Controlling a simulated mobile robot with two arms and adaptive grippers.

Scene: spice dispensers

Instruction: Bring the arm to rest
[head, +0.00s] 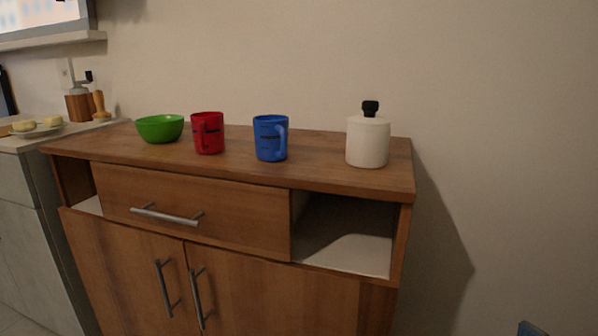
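No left arm or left gripper shows in the head view. A small grey-blue piece (530,328) cuts into the bottom right edge. It may be the tip of my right gripper, but too little of it shows to tell its state. It is apart from the wooden cabinet (345,275) and from everything on top of it.
On the cabinet top stand a green bowl (160,128), a red mug (208,133), a blue mug (270,138) and a white black-capped bottle (368,140). A grinder (79,104) and a plate (38,131) are on the left counter. Wall right of the cabinet is bare.

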